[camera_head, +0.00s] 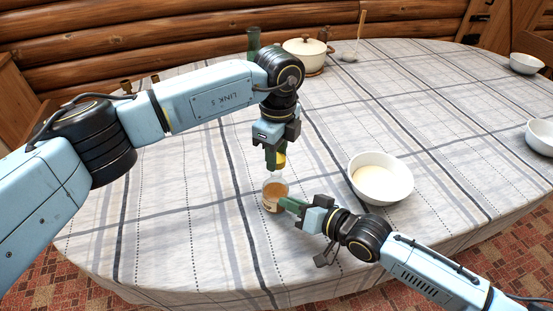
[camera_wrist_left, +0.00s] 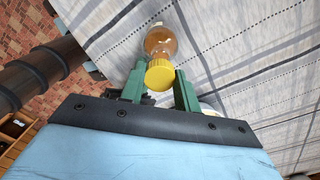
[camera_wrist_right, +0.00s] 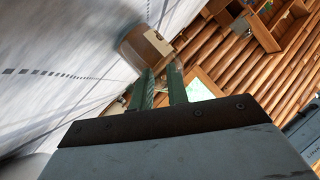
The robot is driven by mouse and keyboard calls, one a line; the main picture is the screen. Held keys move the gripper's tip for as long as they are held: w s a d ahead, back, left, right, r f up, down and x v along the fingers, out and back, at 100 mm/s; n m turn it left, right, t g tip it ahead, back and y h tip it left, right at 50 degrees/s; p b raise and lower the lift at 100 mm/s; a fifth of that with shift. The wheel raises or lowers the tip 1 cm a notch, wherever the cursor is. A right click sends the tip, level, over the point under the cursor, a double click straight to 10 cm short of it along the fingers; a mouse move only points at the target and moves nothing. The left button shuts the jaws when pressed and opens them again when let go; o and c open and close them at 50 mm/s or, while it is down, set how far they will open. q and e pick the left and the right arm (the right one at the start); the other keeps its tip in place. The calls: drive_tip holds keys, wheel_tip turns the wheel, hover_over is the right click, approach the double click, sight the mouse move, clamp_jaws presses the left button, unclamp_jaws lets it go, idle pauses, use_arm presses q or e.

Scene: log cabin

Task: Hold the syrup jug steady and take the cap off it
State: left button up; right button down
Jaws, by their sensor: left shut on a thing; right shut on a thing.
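The syrup jug (camera_head: 271,196) is a clear, rounded vessel with amber syrup and a pale label; it stands upright on the table. It also shows in the left wrist view (camera_wrist_left: 160,40) and the right wrist view (camera_wrist_right: 146,46). My left gripper (camera_head: 275,163) points down from above, shut on the yellow cap (camera_head: 281,159). In the left wrist view the cap (camera_wrist_left: 159,74) sits between the green fingers, in line with the jug; I cannot tell whether it touches the neck. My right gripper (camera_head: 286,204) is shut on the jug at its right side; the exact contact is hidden.
A white bowl (camera_head: 399,184) with pale contents stands right of the jug. A cream lidded pot (camera_head: 305,54) and a dipper (camera_head: 359,38) are at the back. Two more bowls (camera_head: 525,64) (camera_head: 541,137) lie at the right edge. The checked tablecloth (camera_head: 190,225) is clear left and front.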

drive_tip(key=c, duration=1.4)
unclamp_jaws()
drive_tip(key=shift+s+f, duration=0.1)
drive_tip(key=shift+f, duration=0.3)
drive_tip(key=shift+o, duration=0.6)
drive_tip(key=shift+r, duration=0.2)
